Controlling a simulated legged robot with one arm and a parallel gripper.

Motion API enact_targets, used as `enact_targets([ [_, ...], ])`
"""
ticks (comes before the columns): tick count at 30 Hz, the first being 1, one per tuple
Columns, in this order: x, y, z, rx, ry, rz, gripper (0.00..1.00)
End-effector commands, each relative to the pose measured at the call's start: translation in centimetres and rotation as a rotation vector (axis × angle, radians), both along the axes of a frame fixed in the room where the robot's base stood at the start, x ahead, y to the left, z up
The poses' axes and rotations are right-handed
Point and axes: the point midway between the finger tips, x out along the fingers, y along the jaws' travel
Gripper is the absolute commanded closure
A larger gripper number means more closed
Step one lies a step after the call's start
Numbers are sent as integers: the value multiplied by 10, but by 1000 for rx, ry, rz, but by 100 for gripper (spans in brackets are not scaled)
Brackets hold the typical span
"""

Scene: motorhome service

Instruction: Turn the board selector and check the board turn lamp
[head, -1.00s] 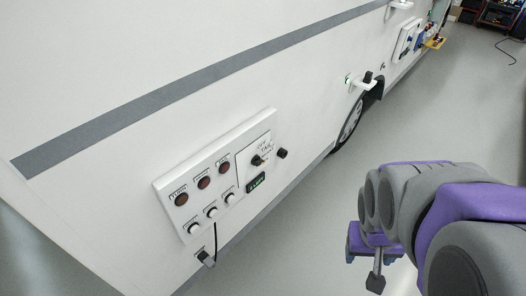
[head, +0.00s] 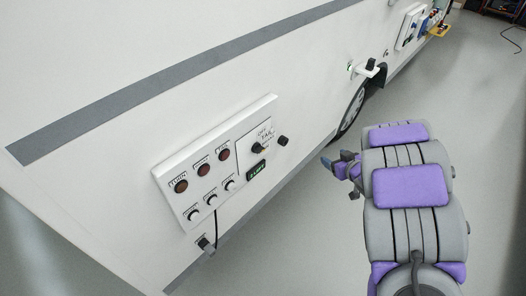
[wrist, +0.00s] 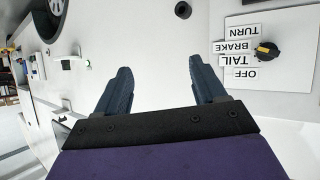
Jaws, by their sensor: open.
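The white board (head: 213,190) is on the motorhome's side wall. Its selector (head: 257,148) is a black knob on a white plate. In the wrist view the selector (wrist: 266,51) is at the upper right, beside upside-down labels TURN, BRAKE, TAIL and OFF; a yellow mark shows on its label side, but I cannot tell its exact setting. Three dark red lamps (head: 203,170) look unlit; their small labels are hard to read. My gripper (head: 328,163) is right of the board, apart from it. In the wrist view my gripper (wrist: 160,64) is open and empty.
Below the lamps are several small white-and-black fittings (head: 212,200). A black knob (head: 282,141) projects at the board's right.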

Motion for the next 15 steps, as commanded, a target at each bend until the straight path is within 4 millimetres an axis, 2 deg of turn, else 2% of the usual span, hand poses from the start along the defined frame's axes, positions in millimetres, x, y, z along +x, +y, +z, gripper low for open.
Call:
enact_targets([
  [1,-3,14,-16,70,-6,54,30],
  [4,-13,48,-32,227,-37,166,30],
  [9,-38,91,-39,486,-79,311,30],
  [15,-57,113,-35,660,-102,385,30],
])
